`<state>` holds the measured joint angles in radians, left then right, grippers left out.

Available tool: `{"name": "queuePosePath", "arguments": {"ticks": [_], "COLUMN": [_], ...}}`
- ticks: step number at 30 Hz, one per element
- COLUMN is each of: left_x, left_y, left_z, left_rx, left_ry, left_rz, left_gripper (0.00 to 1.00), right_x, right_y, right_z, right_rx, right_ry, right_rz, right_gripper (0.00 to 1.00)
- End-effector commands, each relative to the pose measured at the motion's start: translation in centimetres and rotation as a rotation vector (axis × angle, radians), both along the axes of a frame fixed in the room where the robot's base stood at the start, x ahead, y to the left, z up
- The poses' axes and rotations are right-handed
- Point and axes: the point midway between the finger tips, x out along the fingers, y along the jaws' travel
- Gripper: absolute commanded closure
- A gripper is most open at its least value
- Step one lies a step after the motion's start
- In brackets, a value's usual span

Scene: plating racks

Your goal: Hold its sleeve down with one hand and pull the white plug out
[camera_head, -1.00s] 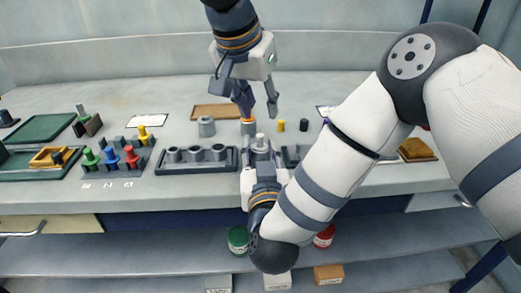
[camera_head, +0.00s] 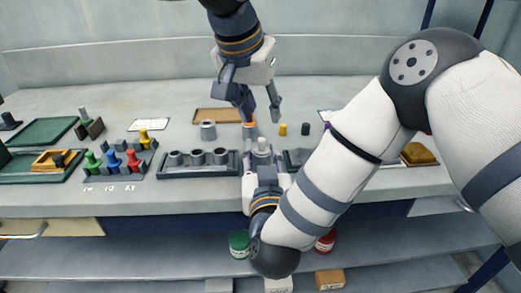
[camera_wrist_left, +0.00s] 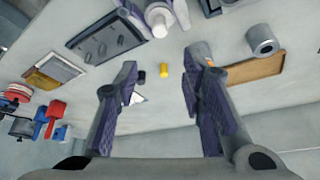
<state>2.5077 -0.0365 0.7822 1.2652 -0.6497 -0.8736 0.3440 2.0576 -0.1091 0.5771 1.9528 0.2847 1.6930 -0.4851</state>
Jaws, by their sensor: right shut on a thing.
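The white plug (camera_head: 262,144) stands upright at the front middle of the table, and its round end shows in the left wrist view (camera_wrist_left: 160,30). My right gripper (camera_head: 262,158) is shut around the grey sleeve just below the plug; its jaws hide most of the sleeve. My left gripper (camera_head: 262,120) is open and empty, above and behind the white plug, pointing down. Its two fingers also show apart in the left wrist view (camera_wrist_left: 160,75). A grey piece with an orange top (camera_wrist_left: 203,52) is partly hidden behind one left finger.
A rack with grey sleeves (camera_head: 198,169) lies left of the right gripper. A grey hollow cylinder (camera_head: 208,130), a brown tray (camera_head: 228,116), a small yellow cylinder (camera_head: 283,130) and a black one (camera_head: 305,129) stand behind. Coloured plugs (camera_head: 132,160) are further left. My right arm covers the table's right part.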

Motion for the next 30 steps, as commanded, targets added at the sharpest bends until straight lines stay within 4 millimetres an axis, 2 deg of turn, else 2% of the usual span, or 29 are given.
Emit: {"name": "queuePosePath", "arguments": {"ticks": [2, 5, 12, 15, 18, 21, 24, 26, 30], "left_x": [0.1, 0.2, -0.2, -0.4, -0.6, -0.8, -0.8, -0.7, -0.4], "left_y": [0.4, 1.5, 4.0, 4.5, 4.6, 4.7, 4.5, 4.2, 3.0], "left_z": [0.1, 0.4, 2.3, 3.3, 4.2, 4.7, 4.4, 3.6, 0.6], "left_rx": [-0.03, -0.134, -0.468, -0.557, -0.61, -0.633, -0.638, -0.635, -0.634], "left_ry": [0.03, 0.136, 0.522, 0.658, 0.758, 0.817, 0.84, 0.843, 0.841], "left_rz": [0.082, 0.365, 1.385, 1.73, 1.976, 2.117, 2.173, 2.18, 2.178], "left_gripper": [0.62, 0.62, 0.62, 0.62, 0.62, 0.62, 0.62, 0.62, 0.62], "right_x": [0.0, 0.0, 0.0, 0.0, 0.0, 0.0, 0.0, 0.0, 0.0], "right_y": [0.0, 0.0, 0.0, 0.0, 0.0, 0.0, 0.0, 0.0, 0.0], "right_z": [0.0, 0.0, 0.0, 0.0, 0.0, 0.0, 0.0, 0.0, 0.0], "right_rx": [0.0, 0.0, 0.0, 0.0, 0.0, 0.0, 0.0, 0.0, 0.0], "right_ry": [0.0, 0.0, 0.0, 0.0, 0.0, 0.0, 0.0, 0.0, 0.0], "right_rz": [0.0, 0.0, 0.0, 0.0, 0.0, 0.0, 0.0, 0.0, 0.0], "right_gripper": [1.0, 1.0, 1.0, 1.0, 1.0, 1.0, 1.0, 1.0, 1.0]}}
